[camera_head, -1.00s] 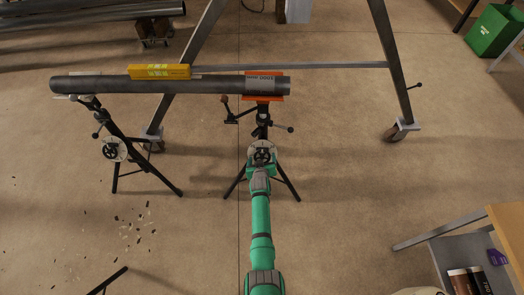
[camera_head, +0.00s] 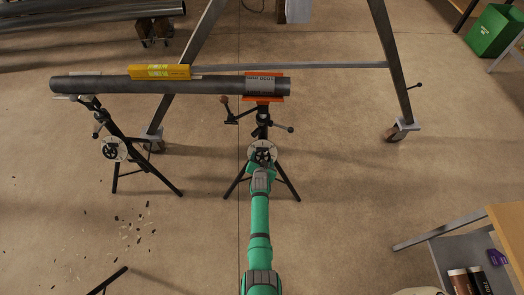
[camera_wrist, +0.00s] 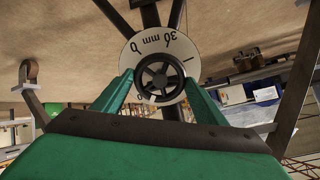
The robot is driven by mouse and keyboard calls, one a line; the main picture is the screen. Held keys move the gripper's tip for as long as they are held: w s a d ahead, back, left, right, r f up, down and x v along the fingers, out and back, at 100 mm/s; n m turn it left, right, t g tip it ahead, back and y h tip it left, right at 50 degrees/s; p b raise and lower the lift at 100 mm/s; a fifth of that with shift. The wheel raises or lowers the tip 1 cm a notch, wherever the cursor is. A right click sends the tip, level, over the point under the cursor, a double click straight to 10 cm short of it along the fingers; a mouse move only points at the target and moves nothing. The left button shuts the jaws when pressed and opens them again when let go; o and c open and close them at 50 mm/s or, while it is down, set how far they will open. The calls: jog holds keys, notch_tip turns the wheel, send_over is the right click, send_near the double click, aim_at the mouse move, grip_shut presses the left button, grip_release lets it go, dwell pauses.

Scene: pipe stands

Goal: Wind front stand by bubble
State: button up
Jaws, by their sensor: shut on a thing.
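A long grey pipe (camera_head: 110,84) lies across two black tripod stands. The stand at the right (camera_head: 263,120) has an orange head (camera_head: 264,97) under the pipe's right end. Its black handwheel (camera_wrist: 161,73) sits before a white dial (camera_wrist: 138,45) marked "36 mm", upside down in the wrist view. My green gripper (camera_wrist: 160,82) is shut on the handwheel, one finger at each side. A yellow level (camera_head: 160,72) lies on the pipe left of its middle; its bubble is too small to read. The left stand (camera_head: 125,140) has its own dial and wheel (camera_head: 114,149).
A grey wheeled frame (camera_head: 300,66) stands behind the pipe. More pipes (camera_head: 80,14) lie at the back left. Dark chips (camera_head: 130,225) litter the left floor.

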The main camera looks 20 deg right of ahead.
jog(key=shift+m, duration=1)
jog(key=o, duration=1)
jog(key=shift+o, duration=0.2)
jog(key=shift+s, duration=0.15)
jog(key=shift+v, duration=2.95)
